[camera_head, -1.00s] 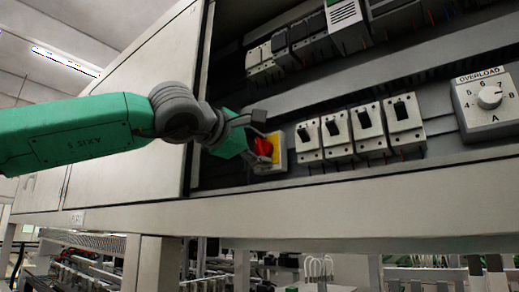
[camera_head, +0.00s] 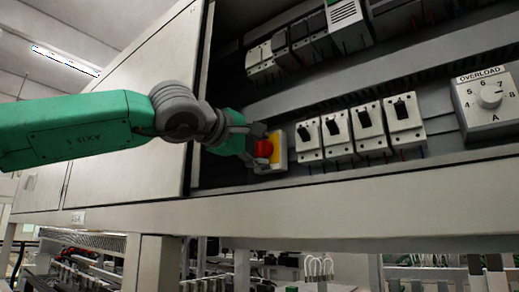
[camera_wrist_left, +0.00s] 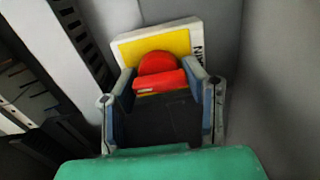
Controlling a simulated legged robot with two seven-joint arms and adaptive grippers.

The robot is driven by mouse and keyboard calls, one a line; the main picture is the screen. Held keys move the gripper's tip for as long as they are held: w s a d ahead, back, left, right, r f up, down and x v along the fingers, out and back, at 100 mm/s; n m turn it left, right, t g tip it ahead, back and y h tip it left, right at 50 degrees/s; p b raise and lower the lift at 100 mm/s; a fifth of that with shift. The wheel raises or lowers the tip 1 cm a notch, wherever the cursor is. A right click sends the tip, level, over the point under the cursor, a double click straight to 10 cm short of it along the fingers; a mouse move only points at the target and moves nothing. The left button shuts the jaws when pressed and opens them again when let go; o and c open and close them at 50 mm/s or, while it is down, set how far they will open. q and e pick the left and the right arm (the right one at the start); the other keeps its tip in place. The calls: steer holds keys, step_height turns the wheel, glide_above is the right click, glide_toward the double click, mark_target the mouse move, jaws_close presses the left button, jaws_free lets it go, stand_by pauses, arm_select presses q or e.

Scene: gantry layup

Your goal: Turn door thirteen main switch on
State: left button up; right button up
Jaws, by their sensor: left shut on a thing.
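The main switch is a red rotary knob (camera_head: 264,149) on a yellow plate (camera_head: 275,146) in a pale housing, low at the left inside the open cabinet. In the left wrist view the red knob (camera_wrist_left: 160,72) stands in front of the yellow plate (camera_wrist_left: 180,42), with part of a label on the housing's right side. My left gripper (camera_head: 258,147) is at the switch, and in the wrist view its fingers (camera_wrist_left: 162,84) are on both sides of the knob's red handle bar, shut on it. The bar lies nearly level in that view. My right gripper is not in view.
Several pale breakers with black levers (camera_head: 352,131) stand in a row right of the switch. An overload dial (camera_head: 489,98) is further right. The cabinet door (camera_head: 135,115) stands to the left, behind my left arm. The cabinet's lower edge (camera_head: 350,205) runs below.

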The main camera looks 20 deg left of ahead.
arm_select(q)
steer(key=o, duration=1.2)
steer(key=shift+f, duration=0.25)
steer(key=shift+w, duration=0.15)
steer(key=shift+r, duration=0.1)
steer(key=shift+s, duration=0.2)
steer(key=v, duration=1.1)
steer(key=shift+s+a, duration=0.2)
steer(key=shift+a, duration=0.05)
steer(key=shift+d, duration=0.15)
